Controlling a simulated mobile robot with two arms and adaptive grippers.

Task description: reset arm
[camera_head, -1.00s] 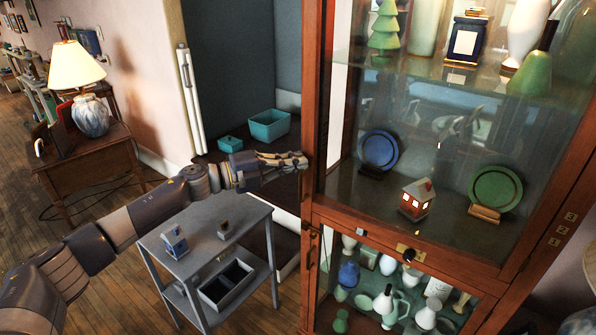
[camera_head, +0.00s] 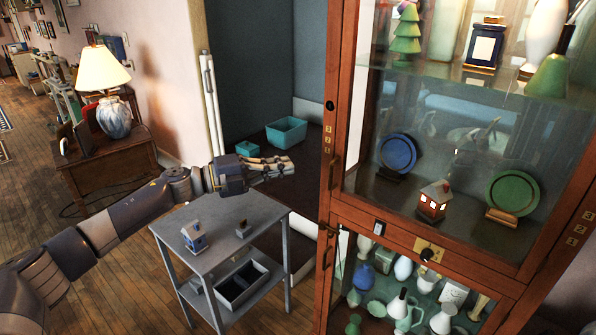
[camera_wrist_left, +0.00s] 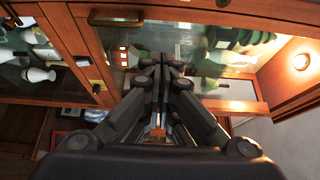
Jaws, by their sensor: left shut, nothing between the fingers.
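My left arm comes in from the left in the head view. Its gripper (camera_head: 270,167) is shut and empty, held in the air above the grey side cart (camera_head: 220,213) and left of the curio cabinet (camera_head: 334,190), apart from it. In the left wrist view the shut fingers (camera_wrist_left: 162,65) point toward the cabinet's glass and wooden frame (camera_wrist_left: 85,50). My right gripper is in neither view.
The cart holds a small blue-white house (camera_head: 194,237) and a small dark object (camera_head: 243,229). A teal bin (camera_head: 287,132) stands behind. A lamp (camera_head: 106,75) is on a side table at left. The cabinet's glass doors hold plates and vases.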

